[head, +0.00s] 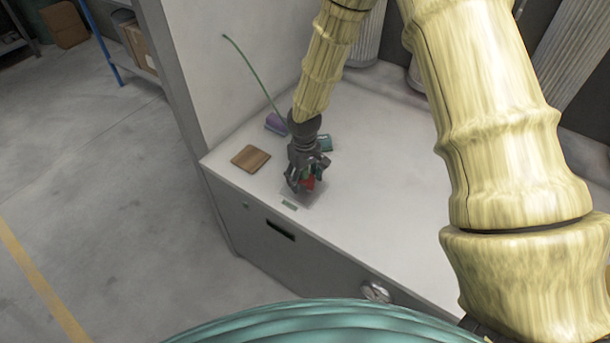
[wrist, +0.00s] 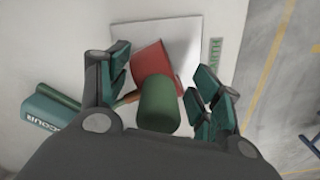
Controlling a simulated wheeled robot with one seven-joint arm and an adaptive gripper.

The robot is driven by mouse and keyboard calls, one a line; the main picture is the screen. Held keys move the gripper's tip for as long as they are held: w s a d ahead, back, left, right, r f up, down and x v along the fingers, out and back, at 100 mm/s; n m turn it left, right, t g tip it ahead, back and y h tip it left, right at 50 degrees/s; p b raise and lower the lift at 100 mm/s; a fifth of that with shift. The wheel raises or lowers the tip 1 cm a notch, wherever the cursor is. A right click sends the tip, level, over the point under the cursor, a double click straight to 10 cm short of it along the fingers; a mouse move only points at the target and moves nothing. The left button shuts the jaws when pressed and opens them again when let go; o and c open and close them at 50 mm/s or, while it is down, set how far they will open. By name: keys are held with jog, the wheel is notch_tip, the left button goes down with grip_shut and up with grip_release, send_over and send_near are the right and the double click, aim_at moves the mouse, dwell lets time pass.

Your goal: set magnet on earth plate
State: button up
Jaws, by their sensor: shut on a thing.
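The magnet is a red block with a green cylindrical end (wrist: 158,104). In the head view only its red part (head: 309,183) shows between the fingers. My gripper (head: 305,180) points down over the bench and is shut on the magnet; in the wrist view its fingers stand to either side of it. The earth plate is a pale square (wrist: 191,27) with a green label at its edge, lying under and beyond the magnet. In the head view the plate (head: 301,200) is partly hidden by my gripper. I cannot tell whether the magnet touches the plate.
A brown wooden square (head: 250,158) lies left of my gripper. A purple item (head: 275,124) and a teal lettered item (head: 325,142) lie behind it. A thin green rod (head: 252,76) rises by the wall. The bench to the right is clear; its front edge is near the plate.

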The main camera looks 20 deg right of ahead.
jog(key=shift+f, duration=0.15)
jog(key=shift+f, duration=0.1)
jog(key=o, duration=1.3)
jog(key=shift+r+b, duration=0.35)
jog(key=shift+r, duration=0.35)
notch_tip(320, 180, up, 11)
jog(key=b, duration=0.3)
